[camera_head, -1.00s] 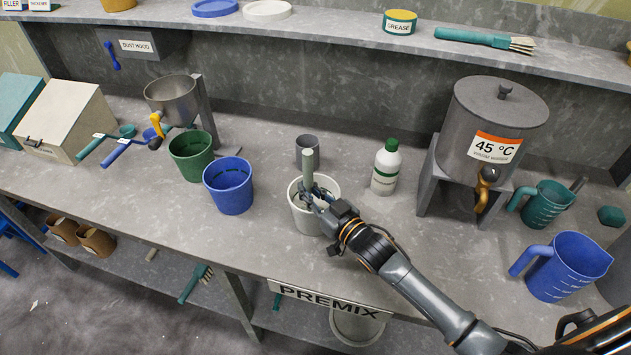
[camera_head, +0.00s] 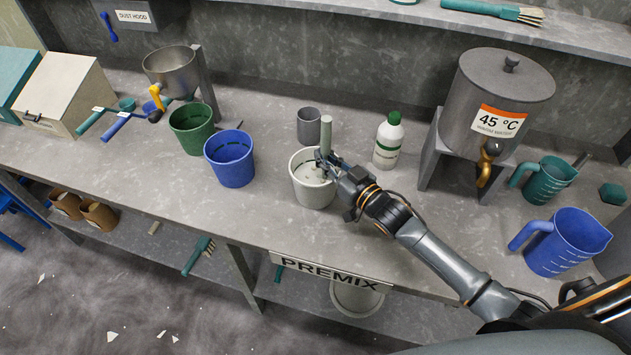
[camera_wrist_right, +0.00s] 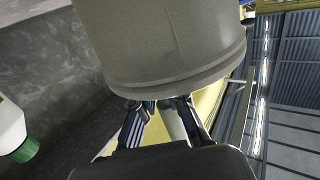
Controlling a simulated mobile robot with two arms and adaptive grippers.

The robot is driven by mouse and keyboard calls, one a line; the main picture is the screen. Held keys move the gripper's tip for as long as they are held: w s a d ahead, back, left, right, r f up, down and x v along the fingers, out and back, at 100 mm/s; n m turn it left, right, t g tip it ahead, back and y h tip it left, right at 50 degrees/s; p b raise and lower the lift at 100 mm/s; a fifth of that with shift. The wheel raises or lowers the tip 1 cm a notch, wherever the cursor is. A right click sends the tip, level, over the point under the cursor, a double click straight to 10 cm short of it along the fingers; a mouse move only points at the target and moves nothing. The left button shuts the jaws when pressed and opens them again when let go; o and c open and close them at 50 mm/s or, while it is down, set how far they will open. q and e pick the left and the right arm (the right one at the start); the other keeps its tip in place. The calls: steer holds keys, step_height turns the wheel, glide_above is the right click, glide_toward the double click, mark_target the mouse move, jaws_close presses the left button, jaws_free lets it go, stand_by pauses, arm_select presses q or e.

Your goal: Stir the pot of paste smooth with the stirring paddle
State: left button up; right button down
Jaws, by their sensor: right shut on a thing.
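The white pot (camera_head: 311,190) stands upright on the grey bench, left of the white bottle. Pale paste (camera_head: 306,172) shows inside it; how smooth it is I cannot tell. My right gripper (camera_head: 324,163) is shut on the grey-green stirring paddle (camera_head: 326,134) at the pot's right rim. The paddle's handle stands up nearly upright; its lower end is hidden in the pot. In the right wrist view the pot's outer wall (camera_wrist_right: 165,45) fills the top, and the paddle's shaft (camera_wrist_right: 175,120) shows between the fingers. My left gripper is not in view.
A grey cup (camera_head: 308,126) stands just behind the pot, the green-capped bottle (camera_head: 387,145) to its right. Blue (camera_head: 230,165) and green (camera_head: 191,135) pails stand left. The water heater (camera_head: 497,100) and blue jug (camera_head: 565,245) are right. Bench in front of the pot is clear.

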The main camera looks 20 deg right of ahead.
steer(key=shift+w, duration=0.7)
steer(key=a, duration=0.1)
steer(key=s+a+p, duration=0.1)
steer(key=s+a, duration=0.1)
steer(key=a, duration=0.1)
steer(key=shift+d, duration=0.15)
